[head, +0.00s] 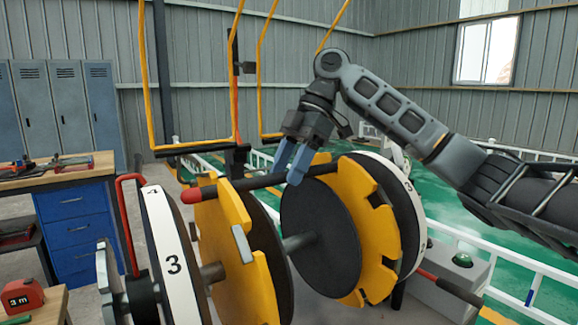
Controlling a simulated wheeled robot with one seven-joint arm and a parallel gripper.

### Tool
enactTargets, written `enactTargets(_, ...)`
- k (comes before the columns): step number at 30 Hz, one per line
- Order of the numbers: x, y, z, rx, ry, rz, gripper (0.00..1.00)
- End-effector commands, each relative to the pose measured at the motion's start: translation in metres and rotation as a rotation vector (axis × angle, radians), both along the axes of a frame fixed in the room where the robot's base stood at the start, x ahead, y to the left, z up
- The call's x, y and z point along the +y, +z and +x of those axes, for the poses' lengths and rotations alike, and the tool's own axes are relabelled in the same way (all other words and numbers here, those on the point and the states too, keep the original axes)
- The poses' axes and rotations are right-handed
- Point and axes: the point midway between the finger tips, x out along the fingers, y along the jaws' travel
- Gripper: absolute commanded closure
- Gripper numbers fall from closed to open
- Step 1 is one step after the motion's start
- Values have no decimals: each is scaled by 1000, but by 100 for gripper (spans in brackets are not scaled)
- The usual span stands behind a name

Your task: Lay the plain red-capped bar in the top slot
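The plain dark bar (255,182) has a red cap (191,196) at its left end. It lies nearly level across the top of the fixture, from above the left yellow notched disc (222,235) toward the right yellow notched disc (352,187). My gripper (292,166) reaches down from the upper right. Its blue fingers straddle the bar, one in front and one behind, and look shut on it. The bar's right end is close to the top of the right disc. I cannot tell whether the bar sits fully down in the slots.
White numbered rings (172,262) flank the discs on a shared shaft (300,241). Yellow hanging frames (148,75) stand behind. Another red-ended bar (455,290) sticks out at lower right, near a box with a green button (462,260). A blue-drawer workbench (75,215) stands left.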

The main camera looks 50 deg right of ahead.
Motion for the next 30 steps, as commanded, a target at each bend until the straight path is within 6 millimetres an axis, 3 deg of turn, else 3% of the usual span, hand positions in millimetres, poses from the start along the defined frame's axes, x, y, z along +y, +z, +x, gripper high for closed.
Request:
enactTargets(11, -4, 8, 0, 0, -1, 0, 48)
enactTargets(24, -45, 82, -12, -1, -3, -3, 48)
enactTargets(30, -55, 102, -15, 0, 0, -1, 48)
